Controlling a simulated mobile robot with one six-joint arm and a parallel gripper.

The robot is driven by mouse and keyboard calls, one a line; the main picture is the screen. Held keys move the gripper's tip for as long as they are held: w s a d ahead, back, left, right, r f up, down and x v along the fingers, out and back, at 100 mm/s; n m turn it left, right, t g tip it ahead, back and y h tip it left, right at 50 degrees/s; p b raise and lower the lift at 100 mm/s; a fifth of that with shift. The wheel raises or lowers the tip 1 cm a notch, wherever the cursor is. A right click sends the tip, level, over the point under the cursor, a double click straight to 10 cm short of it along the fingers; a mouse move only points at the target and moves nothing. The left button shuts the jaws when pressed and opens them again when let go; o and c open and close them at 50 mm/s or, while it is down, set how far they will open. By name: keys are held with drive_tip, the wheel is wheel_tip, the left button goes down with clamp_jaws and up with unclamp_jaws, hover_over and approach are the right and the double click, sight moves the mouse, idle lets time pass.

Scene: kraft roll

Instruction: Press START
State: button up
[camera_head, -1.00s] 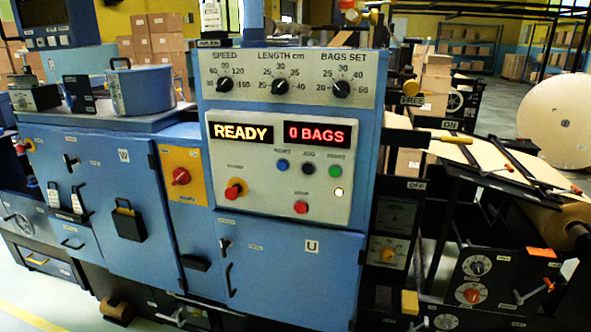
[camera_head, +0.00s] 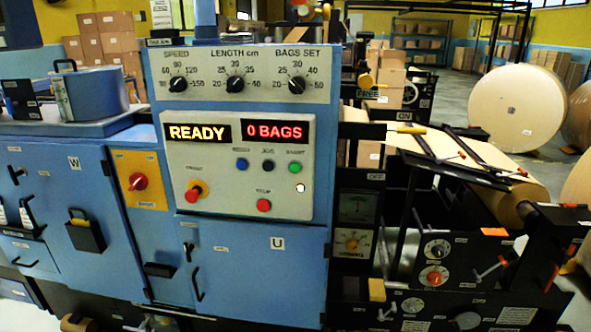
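The control panel (camera_head: 225,195) is a pale plate on the blue machine. Its displays read READY (camera_head: 198,132) in yellow and 0 BAGS (camera_head: 276,132) in red. A green button (camera_head: 295,167), whose small label looks like START, sits at the right end of a row with a blue button (camera_head: 242,164) and a black JOG button (camera_head: 268,166). A red button (camera_head: 264,205), labelled STOP, is below them, beside a lit white lamp (camera_head: 300,188). My gripper is not in view, and nothing covers the buttons.
Three knobs (camera_head: 235,84) sit above the panel. A red emergency knob (camera_head: 194,193) on yellow is at the panel's left, and a red rotary switch (camera_head: 138,181) is farther left. Paper web and black rods (camera_head: 437,144) extend right. Large kraft rolls (camera_head: 515,108) stand behind.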

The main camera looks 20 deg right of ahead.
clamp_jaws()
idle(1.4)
